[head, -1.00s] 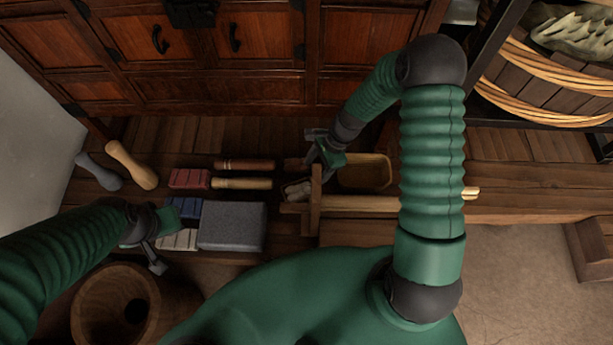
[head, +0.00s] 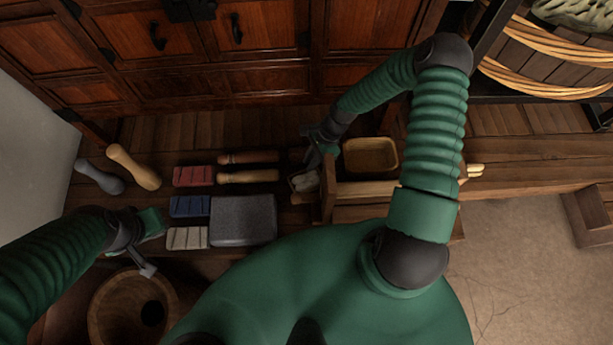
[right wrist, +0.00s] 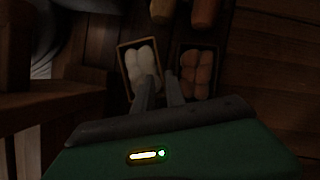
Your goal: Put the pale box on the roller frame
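The pale box, which I take to be the small open box with pale rounded pieces (right wrist: 138,66), lies below my right gripper (right wrist: 160,80) in the right wrist view. It also shows in the head view (head: 304,182). The right fingers are apart, one over the box's inside and one by its right wall; contact is unclear. What looks like the roller frame, a wooden frame (head: 328,200) with a crosswise bar, stands just right of the box, partly hidden by my arm. My left gripper (head: 150,254) hangs left of the grooved blocks; its finger gap is unclear.
A box of brown pieces (right wrist: 195,73) sits beside the pale box. Two wooden handles (head: 248,176), grooved red, blue and white blocks (head: 187,238) and a grey slab (head: 243,220) lie leftward. A yellow tray (head: 370,156) is right. A round wooden vessel (head: 110,305) stands lower left.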

